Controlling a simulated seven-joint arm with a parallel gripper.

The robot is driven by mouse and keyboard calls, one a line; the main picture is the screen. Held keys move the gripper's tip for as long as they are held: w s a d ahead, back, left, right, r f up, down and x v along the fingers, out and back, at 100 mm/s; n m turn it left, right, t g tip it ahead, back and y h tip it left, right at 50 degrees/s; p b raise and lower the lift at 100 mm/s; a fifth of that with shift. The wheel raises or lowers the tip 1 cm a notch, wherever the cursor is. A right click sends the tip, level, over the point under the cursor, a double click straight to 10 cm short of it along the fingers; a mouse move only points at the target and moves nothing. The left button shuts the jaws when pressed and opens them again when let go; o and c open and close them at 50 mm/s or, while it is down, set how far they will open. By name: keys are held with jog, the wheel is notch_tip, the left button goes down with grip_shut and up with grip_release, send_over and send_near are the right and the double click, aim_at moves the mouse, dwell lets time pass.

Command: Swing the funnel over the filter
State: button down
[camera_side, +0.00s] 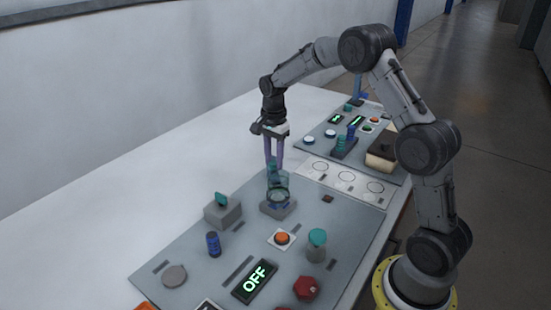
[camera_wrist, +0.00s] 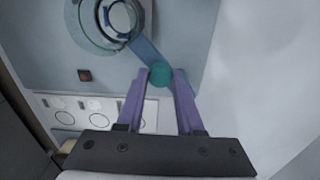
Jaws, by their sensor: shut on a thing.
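My gripper (camera_side: 273,166) points down with its purple fingers at the funnel station. In the wrist view, my gripper (camera_wrist: 160,72) has its fingers on either side of a round teal knob (camera_wrist: 160,75) and is shut on it. The knob sits at the end of a blue arm (camera_wrist: 145,50) that leads to the round see-through funnel (camera_wrist: 78,32). The funnel (camera_side: 279,195) also shows in the side view, above a grey block (camera_side: 281,211). A pale round part inside the ring may be the filter (camera_wrist: 118,20); the picture's top edge cuts it off.
The grey panel holds an orange button (camera_side: 282,238), a teal-topped cylinder (camera_side: 317,246), a blue cylinder (camera_side: 213,244), a grey box with a teal knob (camera_side: 222,211) and an OFF display (camera_side: 255,281). A white strip with circles (camera_side: 345,177) lies behind. The white table is clear at left.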

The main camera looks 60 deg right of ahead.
aim_at(274, 163)
jog(key=shift+w+r, duration=0.1)
jog(key=c, duration=0.5)
grip_release()
jog(key=shift+c, duration=0.2)
notch_tip(274, 163, up, 14)
dwell(0.4)
